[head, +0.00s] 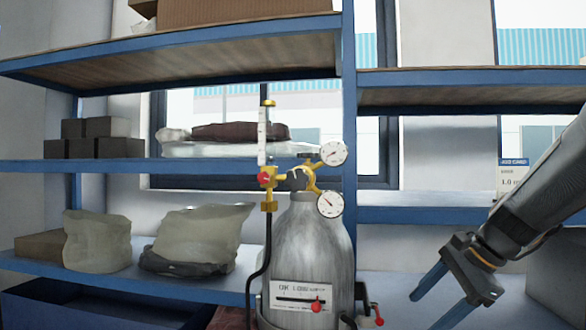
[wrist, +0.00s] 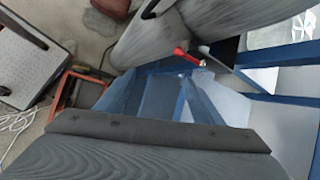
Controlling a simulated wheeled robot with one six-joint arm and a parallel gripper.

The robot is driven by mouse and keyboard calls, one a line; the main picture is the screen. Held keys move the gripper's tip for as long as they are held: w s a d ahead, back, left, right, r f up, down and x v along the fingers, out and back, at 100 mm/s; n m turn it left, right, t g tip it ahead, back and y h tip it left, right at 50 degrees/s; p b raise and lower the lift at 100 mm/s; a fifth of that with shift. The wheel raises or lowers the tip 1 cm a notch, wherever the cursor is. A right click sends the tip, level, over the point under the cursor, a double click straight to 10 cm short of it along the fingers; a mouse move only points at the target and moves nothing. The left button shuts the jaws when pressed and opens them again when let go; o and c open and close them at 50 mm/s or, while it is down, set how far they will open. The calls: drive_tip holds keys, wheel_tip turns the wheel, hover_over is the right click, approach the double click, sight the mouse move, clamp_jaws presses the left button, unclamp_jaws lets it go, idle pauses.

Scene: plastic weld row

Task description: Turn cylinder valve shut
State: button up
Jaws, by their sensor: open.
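The grey gas cylinder (head: 318,240) stands upright in the middle of the head view. On its top sit a yellow brass regulator with two round gauges and a dark round knob (head: 297,180), which looks like the cylinder valve. A small red knob (head: 264,179) is at the regulator's left. My gripper (head: 424,312) is to the right of the cylinder and lower than the valve, its two blue fingers apart and empty, pointing down and left. In the wrist view, grey rounded bodies (wrist: 150,40) and a red handle (wrist: 181,56) lie beyond the fingers. The valve top is not clear there.
A blue shelf rack (head: 150,165) with bags and dark boxes stands behind and left. Open space lies between gripper and cylinder.

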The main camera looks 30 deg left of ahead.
drive_tip(key=w+a+r+m+y, duration=0.3)
drive_tip(key=w+a+r+y, duration=0.15)
drive_tip(key=a+r, duration=0.75)
drive_tip(key=g+y, duration=0.6)
drive_tip(key=g, duration=0.1)
approach(308, 155)
drive_tip(key=a+r, duration=0.3)
drive_tip(key=a, duration=0.3)
drive_tip(key=shift+w+a+f+g, duration=0.15)
drive_tip(key=shift+w+a+f, duration=0.1)
drive_tip(key=shift+f, duration=0.25)
drive_tip(key=shift+w+a+f+g, duration=0.15)
drive_tip(key=shift+w+a+f, duration=0.05)
drive_tip(key=shift+f, duration=0.3)
drive_tip(key=shift+f+h, duration=0.35)
drive_tip(key=shift+s+a+f, duration=0.1)
drive_tip(key=shift+s+a, duration=0.05)
drive_tip(key=shift+a, duration=0.2)
drive_tip(key=shift+p+x, duration=1.25)
drive_tip(key=shift+x, duration=2.3)
drive_tip(key=c, duration=1)
